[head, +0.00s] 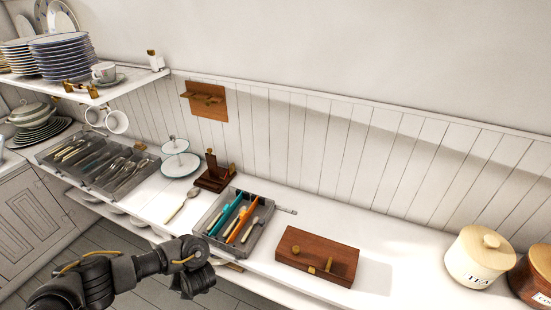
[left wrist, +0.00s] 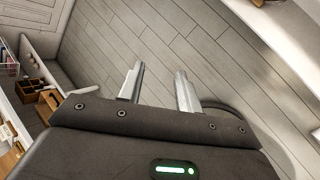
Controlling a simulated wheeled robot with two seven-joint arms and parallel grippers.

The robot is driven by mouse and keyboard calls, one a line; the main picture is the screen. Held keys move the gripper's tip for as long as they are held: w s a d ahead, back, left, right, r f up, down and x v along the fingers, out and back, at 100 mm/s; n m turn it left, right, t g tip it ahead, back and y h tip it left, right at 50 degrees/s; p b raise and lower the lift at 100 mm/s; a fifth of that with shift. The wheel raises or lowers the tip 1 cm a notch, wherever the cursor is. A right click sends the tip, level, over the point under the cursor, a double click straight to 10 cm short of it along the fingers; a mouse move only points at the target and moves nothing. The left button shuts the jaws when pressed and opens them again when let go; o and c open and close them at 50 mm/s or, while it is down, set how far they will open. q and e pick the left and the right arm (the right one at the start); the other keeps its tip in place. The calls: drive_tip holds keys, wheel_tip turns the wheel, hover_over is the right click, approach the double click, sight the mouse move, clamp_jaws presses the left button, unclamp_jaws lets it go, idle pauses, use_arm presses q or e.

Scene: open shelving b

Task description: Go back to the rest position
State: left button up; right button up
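My left arm comes in from the lower left in the head view and bends downward in front of the counter's front edge. Its dark end (head: 197,283) hangs over the floor, and the fingers do not show clearly there. In the left wrist view my left gripper (left wrist: 158,82) has its two metal fingers apart, with only grey floor planks (left wrist: 150,50) between and beyond them. It holds nothing. My right gripper is in neither view.
The white counter (head: 375,270) carries a grey cutlery tray (head: 262,228), a wooden box (head: 318,256), a large spoon (head: 182,206) and a cream TEA canister (head: 481,258). A shelf (head: 130,84) with stacked plates (head: 62,57) is at upper left. Floor at lower left is open.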

use_arm(q)
drive_tip(key=s+a+n+g+y, duration=0.1)
drive_tip(key=s+a+n+y, duration=0.15)
drive_tip(key=a, duration=1.15)
drive_tip(key=s+a+f+n+g+h, duration=0.25)
drive_tip(key=s+f+n+h, duration=0.45)
drive_tip(key=s+f+n, duration=1)
drive_tip(key=s+a+f+n+t+y, duration=0.3)
drive_tip(key=s+a+n, duration=0.9)
drive_tip(key=s+a, duration=0.95)
drive_tip(key=d+f+n+g+h, duration=0.15)
drive_tip(key=d+f, duration=0.35)
drive_tip(key=d, duration=1.5)
drive_tip(key=d+f+h, duration=0.3)
drive_tip(key=d+f, duration=0.3)
drive_tip(key=d, duration=1.5)
wheel_tip(320, 180, down, 14)
drive_tip(key=a+b, duration=0.1)
drive_tip(key=b, duration=1.3)
drive_tip(key=shift+s+a, duration=0.15)
drive_tip(key=shift+s, duration=0.3)
